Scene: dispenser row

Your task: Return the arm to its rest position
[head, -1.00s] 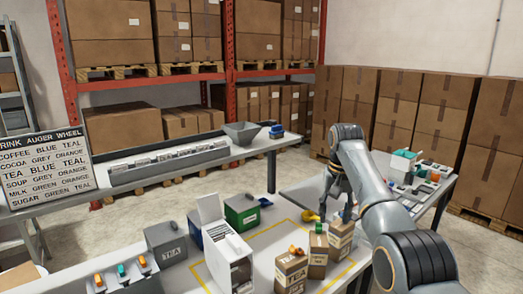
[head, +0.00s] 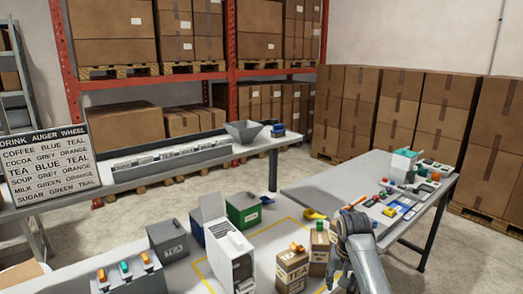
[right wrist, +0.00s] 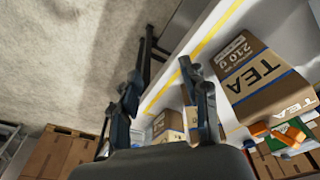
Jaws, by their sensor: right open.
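My right arm is at the lower right of the head view, with its gripper (head: 340,277) low beside the brown tea boxes. In the right wrist view the two dark fingers of the right gripper (right wrist: 158,75) are spread apart, with nothing between them. A tea box (right wrist: 262,80) marked TEA and 210 g shows just right of the fingers, apart from them as far as I can tell. In the head view brown boxes (head: 292,268) stand on the near table left of the gripper; my arm hides part of this area. My left gripper is not in view.
A white dispenser (head: 230,258) stands left of the boxes, with grey (head: 169,241) and green (head: 243,210) containers near it. A yellow scoop (head: 314,214) lies behind the boxes. A side table (head: 325,185) with small coloured parts is at the right. A sign (head: 47,170) stands left.

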